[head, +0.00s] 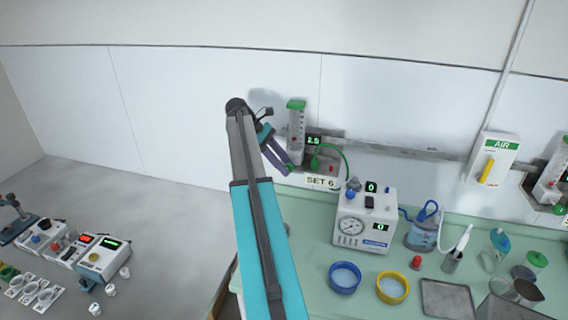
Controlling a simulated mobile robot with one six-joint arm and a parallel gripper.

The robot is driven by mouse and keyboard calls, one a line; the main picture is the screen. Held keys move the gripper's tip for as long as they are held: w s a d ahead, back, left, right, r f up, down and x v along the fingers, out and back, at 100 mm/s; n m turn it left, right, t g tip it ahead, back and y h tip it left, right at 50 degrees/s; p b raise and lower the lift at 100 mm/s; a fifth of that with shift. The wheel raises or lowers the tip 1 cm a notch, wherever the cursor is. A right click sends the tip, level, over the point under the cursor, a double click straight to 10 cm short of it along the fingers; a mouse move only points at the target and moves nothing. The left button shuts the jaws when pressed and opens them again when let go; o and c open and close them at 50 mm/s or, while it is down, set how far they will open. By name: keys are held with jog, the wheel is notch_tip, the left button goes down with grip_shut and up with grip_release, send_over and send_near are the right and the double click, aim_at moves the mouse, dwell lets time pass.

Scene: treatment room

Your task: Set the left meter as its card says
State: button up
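The left meter (296,135) is an upright clear tube with a green cap on the wall rail, left of centre in the head view. Its small dark display (313,140) shows green digits, about 2, with the last digit unclear. A white card (320,182) below it reads "SET 6". A green knob sits at the foot of the meter, largely hidden by my gripper. My gripper (289,169) points down and right, with its dark fingertips at the knob. Whether the fingers touch or grip the knob cannot be told. A green hose (346,158) curves from the meter.
A white pump unit (364,218) stands on the green counter (310,252) below the meter. Blue (345,278) and yellow (392,288) bowls lie in front. A white AIR panel (490,158) and a second meter (553,180) are on the right wall.

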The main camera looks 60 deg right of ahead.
jog(key=shift+d+r, duration=0.2)
dwell(0.4)
